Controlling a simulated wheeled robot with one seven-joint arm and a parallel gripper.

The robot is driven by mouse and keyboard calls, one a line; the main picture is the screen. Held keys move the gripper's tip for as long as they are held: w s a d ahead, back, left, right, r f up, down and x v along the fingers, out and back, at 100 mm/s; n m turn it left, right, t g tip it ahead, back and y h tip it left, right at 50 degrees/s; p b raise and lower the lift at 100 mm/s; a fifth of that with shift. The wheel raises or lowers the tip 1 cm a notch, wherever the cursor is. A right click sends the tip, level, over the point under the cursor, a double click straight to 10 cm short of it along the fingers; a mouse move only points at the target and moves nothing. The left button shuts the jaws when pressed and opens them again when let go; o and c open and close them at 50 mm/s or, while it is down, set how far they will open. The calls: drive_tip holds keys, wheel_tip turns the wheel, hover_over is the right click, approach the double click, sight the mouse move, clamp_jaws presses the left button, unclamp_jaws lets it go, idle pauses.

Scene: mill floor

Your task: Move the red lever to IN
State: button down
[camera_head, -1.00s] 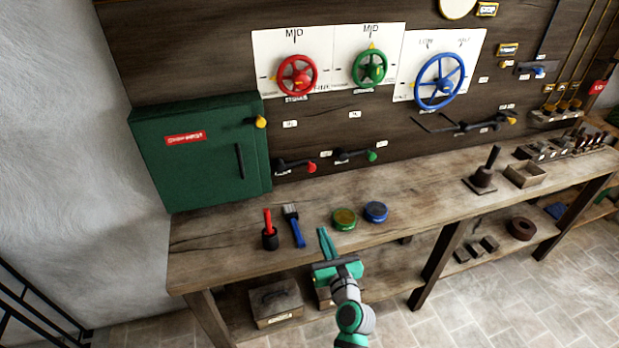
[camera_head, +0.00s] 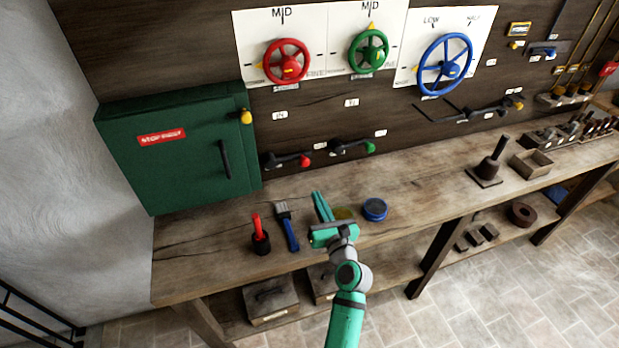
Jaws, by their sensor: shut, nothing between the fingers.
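The red lever (camera_head: 289,161) is a dark arm with a red knob, mounted low on the dark wall panel just right of the green cabinet. Its arm lies nearly level, with the knob at the right end. A small white label (camera_head: 280,115) sits above it and another (camera_head: 320,146) to its right; their lettering is too small to read surely. My teal gripper (camera_head: 321,206) is shut and empty over the bench, below and to the right of the red lever and apart from it.
A similar green-knobbed lever (camera_head: 352,149) is close to the right. The green cabinet (camera_head: 180,150) juts out at left. A red-handled tool in a dark holder (camera_head: 260,237), a blue brush (camera_head: 287,226) and a blue tin (camera_head: 375,209) stand or lie on the workbench (camera_head: 430,185).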

drive_tip(key=shift+a, duration=0.2)
drive_tip(key=shift+w+a+r, duration=0.1)
drive_tip(key=shift+w+a, duration=0.05)
drive_tip(key=shift+w, duration=0.15)
drive_tip(key=x, duration=0.9)
drive_tip(key=shift+w, duration=0.15)
